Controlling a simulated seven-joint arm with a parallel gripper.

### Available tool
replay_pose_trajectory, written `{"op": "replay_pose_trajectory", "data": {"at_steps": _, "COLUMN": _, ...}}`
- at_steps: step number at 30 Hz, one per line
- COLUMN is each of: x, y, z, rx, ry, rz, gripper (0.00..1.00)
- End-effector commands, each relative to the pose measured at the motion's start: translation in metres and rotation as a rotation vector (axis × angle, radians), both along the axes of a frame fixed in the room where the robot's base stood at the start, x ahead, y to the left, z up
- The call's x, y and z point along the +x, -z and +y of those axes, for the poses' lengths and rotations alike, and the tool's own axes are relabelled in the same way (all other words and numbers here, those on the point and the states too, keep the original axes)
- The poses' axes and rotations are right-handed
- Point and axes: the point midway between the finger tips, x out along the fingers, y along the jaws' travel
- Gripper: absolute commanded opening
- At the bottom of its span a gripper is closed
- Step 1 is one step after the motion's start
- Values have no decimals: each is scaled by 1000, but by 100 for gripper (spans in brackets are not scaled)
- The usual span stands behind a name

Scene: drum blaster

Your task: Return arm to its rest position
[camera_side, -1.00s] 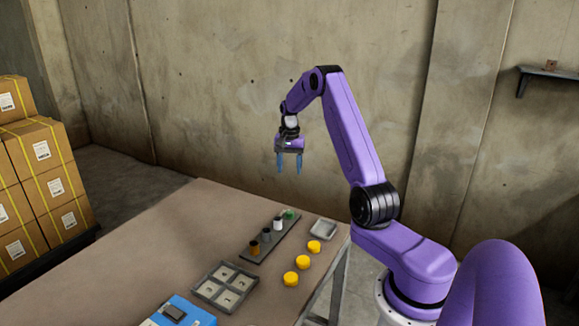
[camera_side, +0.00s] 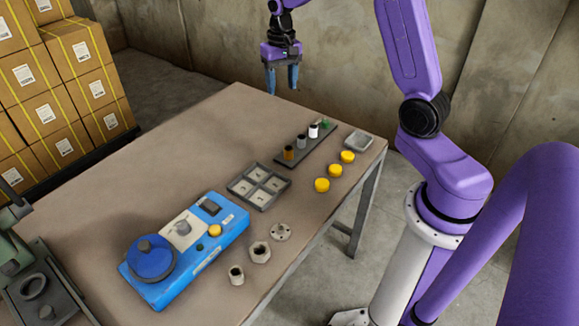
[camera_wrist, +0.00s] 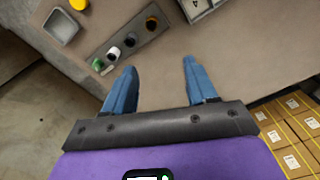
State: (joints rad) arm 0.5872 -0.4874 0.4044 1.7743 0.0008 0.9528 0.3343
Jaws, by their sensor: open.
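My purple arm is raised over the far end of the table (camera_side: 190,145). My gripper (camera_side: 281,80) points down with its two blue fingers apart and nothing between them. It hangs above and beyond the rack (camera_side: 296,158) of small cylinders, clear of the table top. The gripper also shows in the wrist view (camera_wrist: 158,85), with bare table between its fingers.
A four-compartment tray (camera_side: 243,194), yellow discs (camera_side: 334,171) and a small grey tray (camera_side: 358,139) lie near the rack. A blue machine (camera_side: 187,244) and metal parts (camera_side: 260,252) are nearer the camera. Stacked boxes (camera_side: 75,70) stand at the left.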

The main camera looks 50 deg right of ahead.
Motion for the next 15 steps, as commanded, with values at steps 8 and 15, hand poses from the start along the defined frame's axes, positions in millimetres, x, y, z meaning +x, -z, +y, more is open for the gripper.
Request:
{"op": "replay_pose_trajectory", "data": {"at_steps": 8, "x": -58, "y": -20, "z": 94, "rx": 0, "ry": -379, "rz": -7, "gripper": 57}}
{"op": "replay_pose_trajectory", "data": {"at_steps": 15, "x": -128, "y": -29, "z": 147, "rx": 0, "ry": -700, "rz": -12, "gripper": 57}}
